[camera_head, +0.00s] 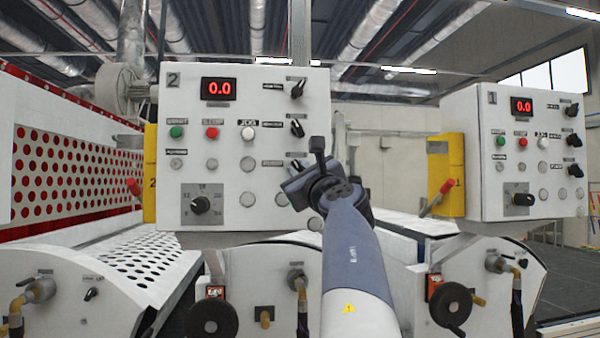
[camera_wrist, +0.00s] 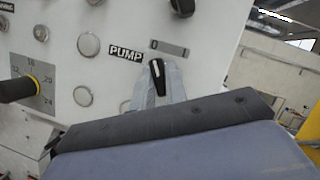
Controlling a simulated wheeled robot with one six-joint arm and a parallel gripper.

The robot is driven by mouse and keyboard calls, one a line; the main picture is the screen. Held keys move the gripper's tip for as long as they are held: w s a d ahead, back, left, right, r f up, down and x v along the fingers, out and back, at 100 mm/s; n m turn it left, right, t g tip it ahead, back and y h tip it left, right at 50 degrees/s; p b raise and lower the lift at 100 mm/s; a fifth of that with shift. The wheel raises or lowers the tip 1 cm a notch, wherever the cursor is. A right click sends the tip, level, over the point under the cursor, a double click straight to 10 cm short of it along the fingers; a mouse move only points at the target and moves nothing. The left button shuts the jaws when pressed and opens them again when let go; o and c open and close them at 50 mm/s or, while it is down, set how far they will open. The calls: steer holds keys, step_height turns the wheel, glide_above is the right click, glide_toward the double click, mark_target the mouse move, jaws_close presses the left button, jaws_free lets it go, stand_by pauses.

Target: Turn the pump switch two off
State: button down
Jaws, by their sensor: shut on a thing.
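The pump switch of panel two is a black knob (camera_wrist: 157,74) with a white mark, beside the "PUMP" label (camera_wrist: 126,53) in the wrist view. Its long side points nearly up and down in that view, leaning slightly. My gripper (camera_wrist: 158,88) has one grey finger on each side of the knob and is shut on it. In the head view my gripper (camera_head: 293,183) reaches the lower right of the white control panel (camera_head: 222,130) marked 2. My wrist and fingers partly hide the switch there.
Two more black switches (camera_head: 297,127) (camera_head: 297,90) sit above it. A large dial (camera_head: 201,204) is at the panel's lower left. A similar panel (camera_head: 470,165) marked 1 stands to the right. Rollers and handwheels (camera_head: 213,320) lie below. A yellow post (camera_head: 150,175) flanks panel two.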

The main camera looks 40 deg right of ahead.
stand_by(0.3)
steer(key=c, duration=1.4)
jaws_free()
steer(key=shift+c, duration=0.2)
steer(key=b+v, duration=0.4)
steer(key=v, duration=0.7)
steer(key=shift+b, duration=0.4)
steer(key=shift+w+d, duration=0.1)
